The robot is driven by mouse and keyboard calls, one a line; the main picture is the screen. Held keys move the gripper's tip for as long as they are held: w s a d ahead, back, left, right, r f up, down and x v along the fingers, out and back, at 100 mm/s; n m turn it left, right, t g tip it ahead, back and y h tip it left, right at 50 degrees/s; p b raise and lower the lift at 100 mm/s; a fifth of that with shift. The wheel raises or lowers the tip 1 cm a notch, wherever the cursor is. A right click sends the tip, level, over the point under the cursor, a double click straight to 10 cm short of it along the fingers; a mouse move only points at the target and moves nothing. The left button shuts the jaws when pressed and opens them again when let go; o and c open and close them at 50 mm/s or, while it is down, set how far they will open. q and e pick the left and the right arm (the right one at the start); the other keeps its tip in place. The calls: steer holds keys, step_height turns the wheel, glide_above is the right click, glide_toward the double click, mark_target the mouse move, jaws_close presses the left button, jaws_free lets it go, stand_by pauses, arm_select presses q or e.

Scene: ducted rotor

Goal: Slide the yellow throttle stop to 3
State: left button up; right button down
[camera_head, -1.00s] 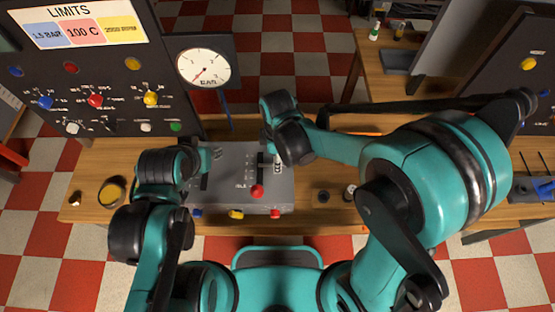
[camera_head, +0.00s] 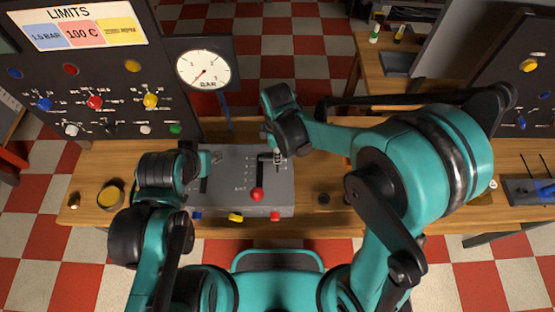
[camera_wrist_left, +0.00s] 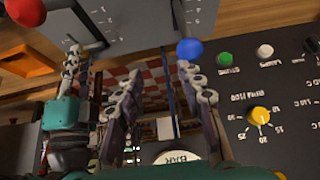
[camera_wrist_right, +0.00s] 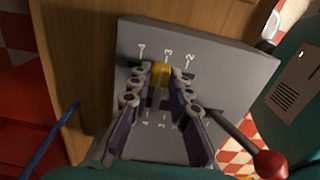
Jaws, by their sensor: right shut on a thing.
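The yellow throttle stop (camera_wrist_right: 160,71) shows in the right wrist view on the grey control box (camera_wrist_right: 240,70). It sits just under the middle of the upper row of marks, which looks like a 3, though the digits are small. My right gripper (camera_wrist_right: 159,76) is shut on the stop, one finger each side. In the head view this right gripper (camera_head: 277,158) is over the box's far right part and the stop is hidden. My left gripper (camera_wrist_left: 158,85) is open and empty, close to a blue knob (camera_wrist_left: 189,48); in the head view its tip (camera_head: 208,158) is over the box's left part.
A red-knobbed lever (camera_head: 257,194) stands on the box near the right gripper; it shows beside the right fingers in the right wrist view. A pressure gauge (camera_head: 204,68) and a dark switch panel (camera_head: 110,75) stand behind. The wooden table (camera_head: 320,175) has some free room right of the box.

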steer(key=shift+s, duration=0.25)
steer(key=c, duration=1.4)
jaws_free()
steer(key=shift+r, duration=0.1)
step_height(320, 180, up, 12)
